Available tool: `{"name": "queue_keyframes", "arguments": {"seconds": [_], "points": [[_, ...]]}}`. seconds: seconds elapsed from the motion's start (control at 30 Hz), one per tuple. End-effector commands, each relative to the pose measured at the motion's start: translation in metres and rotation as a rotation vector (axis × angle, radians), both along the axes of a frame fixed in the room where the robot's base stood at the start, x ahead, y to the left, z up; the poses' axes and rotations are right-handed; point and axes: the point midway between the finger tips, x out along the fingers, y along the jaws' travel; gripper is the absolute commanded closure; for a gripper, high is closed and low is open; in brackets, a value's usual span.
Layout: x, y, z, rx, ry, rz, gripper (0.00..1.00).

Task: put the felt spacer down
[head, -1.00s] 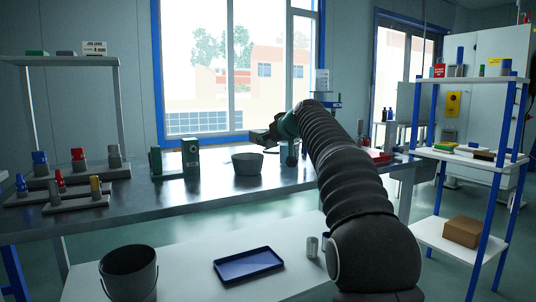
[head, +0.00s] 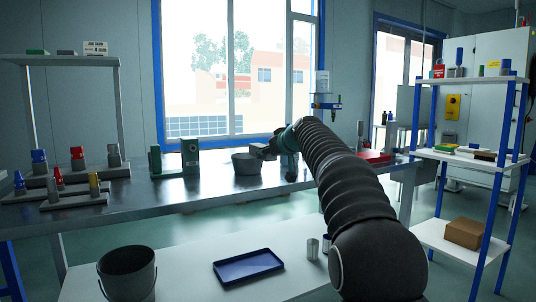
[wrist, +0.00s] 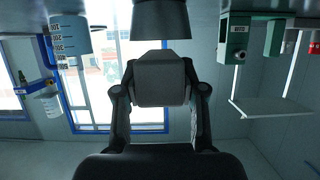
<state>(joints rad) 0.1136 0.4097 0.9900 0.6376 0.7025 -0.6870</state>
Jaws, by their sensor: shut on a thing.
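My gripper (wrist: 160,100) is shut on a grey block, the felt spacer (wrist: 160,82), which sits between its two fingers in the wrist view. In the head view my gripper (head: 265,150) is low over the metal bench, by the right side of a grey bowl (head: 246,163). The spacer is hard to tell from the gripper there. The bowl also shows upside down in the wrist view (wrist: 160,20), close beyond the spacer. I cannot tell whether the spacer touches anything below.
A green device (head: 190,157) stands left of the bowl on the bench (head: 150,195). Racks with coloured parts (head: 60,187) are farther left. A blue tray (head: 248,266) and a dark bucket (head: 128,272) are in front. A blue-post shelf (head: 470,155) stands right.

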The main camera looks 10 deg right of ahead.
Motion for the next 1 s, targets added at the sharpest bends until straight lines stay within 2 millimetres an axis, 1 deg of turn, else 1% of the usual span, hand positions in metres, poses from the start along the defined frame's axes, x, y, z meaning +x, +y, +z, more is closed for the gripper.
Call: {"name": "queue_keyframes", "arguments": {"seconds": [0.1,0.2,0.23,0.27,0.3,0.33,0.67,0.77,0.83,0.87,1.0], "points": [[0.0,0.0,-0.004,0.0,0.0,0.0,0.78],[0.0,0.0,-0.003,0.0,0.0,0.0,0.78],[0.0,0.0,-0.003,0.0,0.0,0.0,0.57],[0.0,0.0,-0.003,0.0,0.0,0.0,0.5],[0.0,0.0,-0.003,0.0,0.0,0.0,0.4],[0.0,0.0,-0.003,0.0,0.0,0.0,0.34],[0.0,0.0,-0.002,0.0,0.0,0.0,0.34],[0.0,0.0,0.006,0.0,0.0,0.0,0.34],[0.0,0.0,0.014,0.0,-0.001,0.0,0.34],[-0.003,-0.001,0.014,0.0,-0.001,-0.001,0.34],[-0.029,-0.01,0.021,-0.001,-0.004,-0.002,0.34]]}}
